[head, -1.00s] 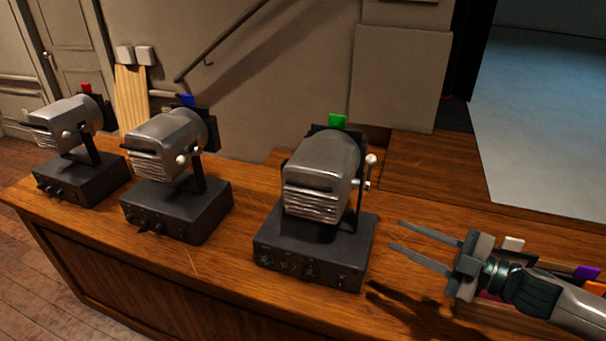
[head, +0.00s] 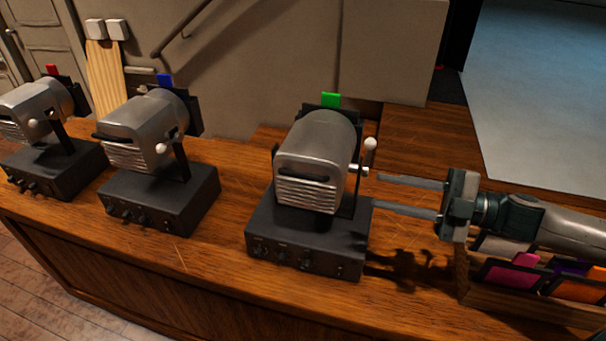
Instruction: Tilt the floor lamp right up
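Three grey lamps on dark control boxes stand in a row on the wooden desk. The right lamp (head: 318,160) has a green tab (head: 330,100) on top and a white-knobbed lever (head: 370,144) on its right side. The middle lamp (head: 145,130) has a blue tab and the left lamp (head: 35,108) a red tab. Which one is the floor lamp, I cannot tell; no label is readable. My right gripper (head: 408,197) is open and empty. Its two fingers point left at the right lamp, with the tips close to its lever side; contact is not clear. My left gripper is not in view.
A wooden rack (head: 500,296) with coloured cards, pink, purple and orange, stands below my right arm. The desk (head: 210,275) is clear in front of the lamps. A wall panel (head: 395,50) rises behind the right lamp.

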